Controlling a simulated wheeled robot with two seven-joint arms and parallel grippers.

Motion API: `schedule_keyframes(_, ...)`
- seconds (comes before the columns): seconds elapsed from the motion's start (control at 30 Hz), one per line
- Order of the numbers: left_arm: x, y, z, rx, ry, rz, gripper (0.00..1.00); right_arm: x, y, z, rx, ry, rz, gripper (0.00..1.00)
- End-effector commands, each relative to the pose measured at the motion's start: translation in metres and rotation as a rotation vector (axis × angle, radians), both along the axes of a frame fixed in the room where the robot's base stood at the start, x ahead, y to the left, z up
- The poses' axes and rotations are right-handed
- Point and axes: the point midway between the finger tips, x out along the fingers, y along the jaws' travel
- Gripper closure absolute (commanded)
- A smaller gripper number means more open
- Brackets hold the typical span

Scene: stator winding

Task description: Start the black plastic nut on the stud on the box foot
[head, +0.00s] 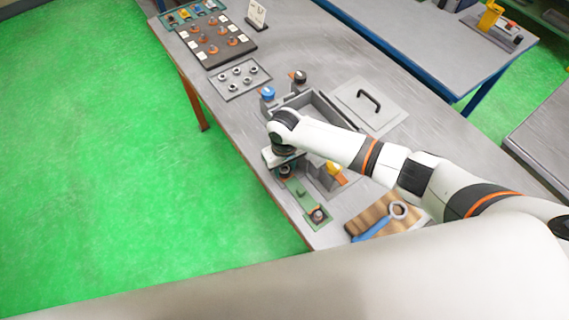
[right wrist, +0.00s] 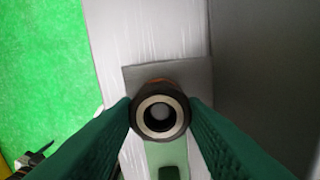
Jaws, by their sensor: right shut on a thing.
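My right gripper (head: 285,163) points down near the table's front edge, over the far end of a green strip. In the right wrist view, its green fingers (right wrist: 160,115) are shut on the black nut (right wrist: 137,113), one finger on each side. The nut is a dark ring with a pale inner rim and a light grey round centre. I cannot tell whether it is lifted or still resting on something. The open grey box (head: 322,103) stands behind my right wrist, partly hidden by the arm. The foot stud cannot be made out. My left gripper is out of view.
The green strip (head: 302,193) carries a dark and orange part (head: 318,215) at its near end. A blue-topped post (head: 268,92) and a dark-topped post (head: 299,77) stand by the box. A lid with handle (head: 385,112) lies right. A blue wrench (head: 372,226) lies nearer.

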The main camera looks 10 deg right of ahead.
Motion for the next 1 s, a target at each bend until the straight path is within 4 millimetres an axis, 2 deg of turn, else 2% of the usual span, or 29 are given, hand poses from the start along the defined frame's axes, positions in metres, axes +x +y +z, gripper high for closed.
schedule_keyframes(0.03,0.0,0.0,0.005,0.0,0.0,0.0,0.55,-0.004,-0.001,-0.002,-0.003,0.011,-0.023,0.8)
schedule_keyframes(0.53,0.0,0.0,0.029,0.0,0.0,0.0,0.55,-0.005,0.0,-0.003,-0.005,0.012,-0.291,0.8)
schedule_keyframes(0.73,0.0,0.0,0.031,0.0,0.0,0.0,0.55,-0.005,0.0,-0.005,-0.003,0.012,-0.423,0.8)
schedule_keyframes(0.93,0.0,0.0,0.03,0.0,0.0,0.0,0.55,-0.005,0.0,-0.006,-0.004,0.012,-0.431,0.8)
schedule_keyframes(0.97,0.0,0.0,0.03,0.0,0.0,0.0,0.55,-0.005,0.0,-0.006,-0.004,0.012,-0.431,0.57)
schedule_keyframes(1.0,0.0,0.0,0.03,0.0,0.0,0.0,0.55,-0.005,0.0,-0.006,-0.004,0.011,-0.431,0.51)
